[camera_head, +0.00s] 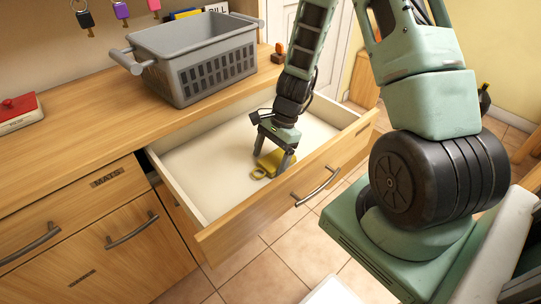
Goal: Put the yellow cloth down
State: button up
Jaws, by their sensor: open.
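The yellow cloth (270,164) is a small, flat, folded-looking piece with a loop at its left end. It lies inside the pulled-out drawer (205,168), near the front wall and right of the middle. My gripper (272,157) reaches down into the drawer from above. Its jaws are open, with one finger on each side of the cloth. The fingers hide part of the cloth, and I cannot tell whether they touch it.
A grey basket (205,75) stands on the wooden counter (90,130) behind the drawer. A red-topped box (18,112) sits at the far left. Keys hang on the wall above. The drawer floor left of the cloth is clear; the drawer walls surround my gripper.

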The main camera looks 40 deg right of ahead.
jog(key=shift+s+f, duration=0.1)
jog(key=shift+f, duration=0.05)
jog(key=p+v, duration=0.3)
jog(key=v, duration=0.9)
jog(key=s+a+r+n+g+h, duration=0.1)
jog(key=s+a+r+n, duration=0.1)
jog(key=a+r+n, duration=0.45)
jog(key=s+a+r+n, duration=0.1)
jog(key=a+n, duration=0.3)
jog(key=a, duration=0.5)
jog(key=s+a+r+n+t+h, duration=0.1)
jog(key=s+a+r+n+h, duration=0.2)
jog(key=s+a+n, duration=0.7)
jog(key=s+r+n, duration=0.1)
jog(key=s+n, duration=0.3)
jog(key=shift+s+a+r+n, duration=0.25)
jog(key=shift+r+n, duration=0.1)
notch_tip(320, 180, up, 3)
jog(key=p, duration=0.2)
jog(key=shift+r+p, duration=0.15)
jog(key=shift+p, duration=0.25)
